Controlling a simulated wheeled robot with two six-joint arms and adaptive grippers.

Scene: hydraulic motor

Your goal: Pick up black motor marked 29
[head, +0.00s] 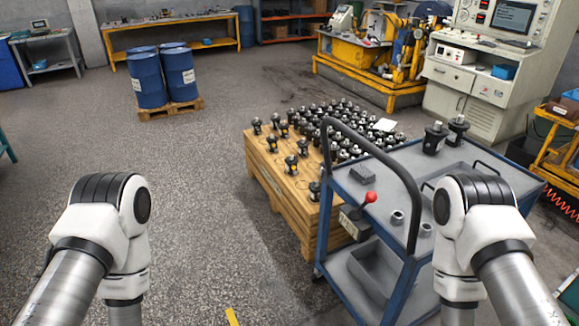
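Many black motors stand upright on a wooden crate (268,180) in the middle of the head view. A few, such as one black motor (291,165), stand apart near the crate's left and front side, and the rest are packed close behind. Some carry small yellow labels, but the numbers are too small to read, so I cannot tell which is marked 29. Two more black motors, a left one (434,140) and a right one (457,130), stand on the blue cart. My arms show at the lower left and lower right; both grippers are below the frame.
The blue cart (384,187) with a tall black handle (408,200) stands against the crate's right side, partly hiding it. A red-knobbed lever (369,198) and small metal parts are there. Blue drums (148,80) stand on a pallet. The floor at left is clear.

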